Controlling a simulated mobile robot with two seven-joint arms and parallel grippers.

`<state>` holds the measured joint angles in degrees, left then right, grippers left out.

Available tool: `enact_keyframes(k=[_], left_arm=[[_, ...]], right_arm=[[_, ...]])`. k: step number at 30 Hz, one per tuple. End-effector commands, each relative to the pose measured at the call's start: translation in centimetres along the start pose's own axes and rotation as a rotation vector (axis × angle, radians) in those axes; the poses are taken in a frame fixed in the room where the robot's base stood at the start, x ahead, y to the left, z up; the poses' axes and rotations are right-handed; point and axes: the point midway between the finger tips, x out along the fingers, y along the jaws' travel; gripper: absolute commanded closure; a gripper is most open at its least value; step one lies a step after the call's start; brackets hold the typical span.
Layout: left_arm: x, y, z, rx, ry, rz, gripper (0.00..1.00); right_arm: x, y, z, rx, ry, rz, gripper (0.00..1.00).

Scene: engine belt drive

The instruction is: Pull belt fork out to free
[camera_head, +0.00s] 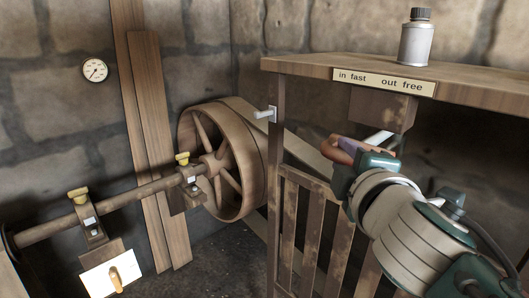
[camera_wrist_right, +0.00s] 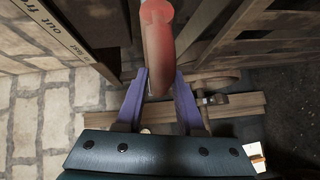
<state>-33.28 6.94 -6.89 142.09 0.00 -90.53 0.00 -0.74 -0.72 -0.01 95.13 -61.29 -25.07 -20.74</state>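A red-brown handle (camera_head: 345,145) on a light metal rod (camera_head: 378,138), apparently the belt fork's, shows below the bench's front edge. A label plate (camera_head: 383,82) above it reads "in fast" at left and "out free" at right. My right gripper (camera_head: 350,160) is at the handle. In the right wrist view the handle (camera_wrist_right: 158,45) lies between my two purple fingers (camera_wrist_right: 160,78). The fingers stand apart on either side of it, with a narrow gap seen at the right finger. Any contact is hard to see. My left gripper is out of view.
A spoked wheel (camera_head: 220,160) with a belt sits on a shaft at left. A wooden bench (camera_head: 300,65) carries a grey bottle (camera_head: 416,42). A slatted guard (camera_head: 310,220) stands below. A grey bracket (camera_head: 265,114) sticks out at the bench post.

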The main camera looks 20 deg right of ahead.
Motion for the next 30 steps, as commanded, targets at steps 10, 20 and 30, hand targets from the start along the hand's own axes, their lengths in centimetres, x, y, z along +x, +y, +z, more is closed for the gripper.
enact_keyframes(k=[10, 20, 30], left_arm=[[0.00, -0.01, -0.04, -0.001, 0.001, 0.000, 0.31], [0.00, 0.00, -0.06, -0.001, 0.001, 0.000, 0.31], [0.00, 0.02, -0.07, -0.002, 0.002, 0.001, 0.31]], right_arm=[[-0.02, -0.02, -0.01, 0.000, 0.000, -0.001, 1.00], [-0.03, -0.03, -0.01, 0.000, 0.000, -0.001, 1.00], [-0.03, -0.04, -0.01, 0.000, 0.000, -0.001, 1.00]])
